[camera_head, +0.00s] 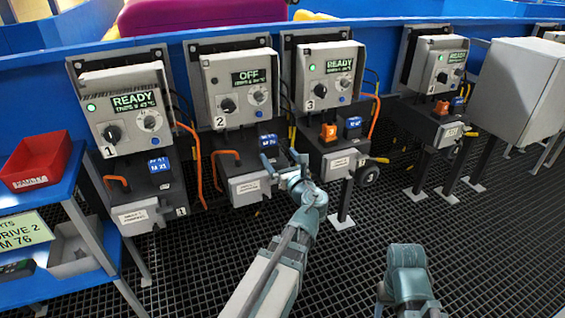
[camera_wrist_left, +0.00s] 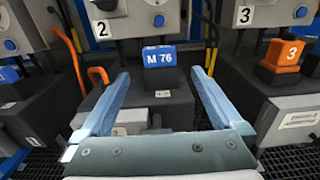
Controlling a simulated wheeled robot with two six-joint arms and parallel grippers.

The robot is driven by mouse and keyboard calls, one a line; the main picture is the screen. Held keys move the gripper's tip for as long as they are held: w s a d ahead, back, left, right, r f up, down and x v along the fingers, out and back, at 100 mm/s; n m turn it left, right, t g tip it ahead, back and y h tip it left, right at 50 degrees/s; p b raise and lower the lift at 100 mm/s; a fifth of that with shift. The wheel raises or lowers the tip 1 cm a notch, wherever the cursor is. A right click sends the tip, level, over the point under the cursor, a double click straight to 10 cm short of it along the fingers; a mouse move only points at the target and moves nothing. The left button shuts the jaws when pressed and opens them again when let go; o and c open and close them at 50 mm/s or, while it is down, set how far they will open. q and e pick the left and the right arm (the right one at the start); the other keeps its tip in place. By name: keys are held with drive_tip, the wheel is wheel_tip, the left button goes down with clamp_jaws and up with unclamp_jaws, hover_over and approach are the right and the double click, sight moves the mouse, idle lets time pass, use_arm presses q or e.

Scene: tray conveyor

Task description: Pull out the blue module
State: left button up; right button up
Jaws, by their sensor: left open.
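A blue module marked M 76 (camera_wrist_left: 160,56) sits upright on the dark base of station 2, under a panel whose screen reads OFF (camera_head: 251,77). It also shows in the head view (camera_head: 268,141). My left gripper (camera_head: 281,158) is open in front of station 2. In the left wrist view its two fingers (camera_wrist_left: 160,75) point towards the module, one on each side in the picture, with nothing between them in contact. Other blue modules sit on station 1 (camera_head: 158,164) and station 3 (camera_head: 353,123). Part of my right arm shows at lower right; its gripper does not.
An orange module marked 3 (camera_head: 328,133) stands on station 3. Orange handles (camera_head: 226,153) and cables flank the bases. A blue shelf holds a red bin (camera_head: 36,161) at left. Stations 1 and 3 show READY. The dark grating floor (camera_head: 345,262) is open.

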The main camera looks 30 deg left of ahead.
sight(265, 136)
use_arm(q)
drive_tip(key=x, duration=1.2)
drive_tip(key=shift+w+a, duration=0.2)
drive_tip(key=shift+a, duration=0.15)
drive_tip(key=c, duration=1.4)
drive_tip(key=shift+r+p, duration=2.55)
drive_tip(key=shift+p, duration=0.05)
drive_tip(key=shift+r, duration=0.1)
wheel_tip(265, 136, up, 4)
drive_tip(key=p, duration=0.4)
